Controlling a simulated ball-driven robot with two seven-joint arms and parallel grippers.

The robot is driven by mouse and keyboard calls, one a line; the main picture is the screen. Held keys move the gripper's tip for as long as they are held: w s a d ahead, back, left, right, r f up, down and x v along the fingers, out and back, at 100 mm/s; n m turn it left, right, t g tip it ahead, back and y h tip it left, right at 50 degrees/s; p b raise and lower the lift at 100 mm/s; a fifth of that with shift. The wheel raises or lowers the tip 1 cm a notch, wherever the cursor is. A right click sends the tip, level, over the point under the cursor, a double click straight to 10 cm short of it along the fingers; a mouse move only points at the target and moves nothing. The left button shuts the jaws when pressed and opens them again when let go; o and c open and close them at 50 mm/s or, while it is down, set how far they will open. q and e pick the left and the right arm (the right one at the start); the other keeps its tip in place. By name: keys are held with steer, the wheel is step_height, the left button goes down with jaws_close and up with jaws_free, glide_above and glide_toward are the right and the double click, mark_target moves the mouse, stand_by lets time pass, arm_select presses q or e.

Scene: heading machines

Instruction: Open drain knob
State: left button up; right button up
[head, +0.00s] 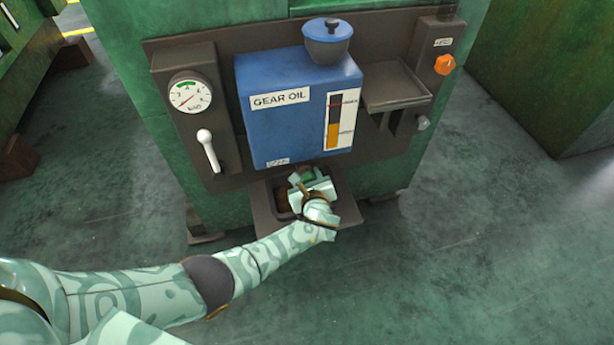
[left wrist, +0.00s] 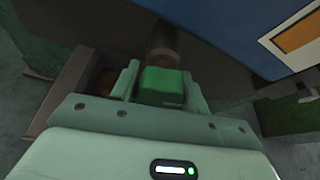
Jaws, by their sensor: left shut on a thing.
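The drain knob is a green block-shaped handle (left wrist: 163,86) on a dark round stem, under the blue gear oil tank (head: 290,125). In the head view the knob is a small green patch (head: 307,175), mostly covered by my left gripper (head: 300,184). In the left wrist view my left gripper (left wrist: 160,86) has a finger on each side of the knob and is shut on it. A brown drip tray (head: 345,208) lies below the tank and the gripper. My right gripper is not in view.
Left of the tank are a pressure gauge (head: 190,95) and a white lever (head: 208,150). A blue lidded pot (head: 327,42) stands on the tank. To the right are a small shelf (head: 395,88) and an orange knob (head: 444,65). The floor in front is clear.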

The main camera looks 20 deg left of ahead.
arm_select(q)
steer(key=shift+f+m+g+y, duration=0.1)
steer(key=shift+m+g+y, duration=0.45)
steer(key=shift+m, duration=0.45)
steer(key=o, duration=0.7)
steer(key=shift+y, duration=0.25)
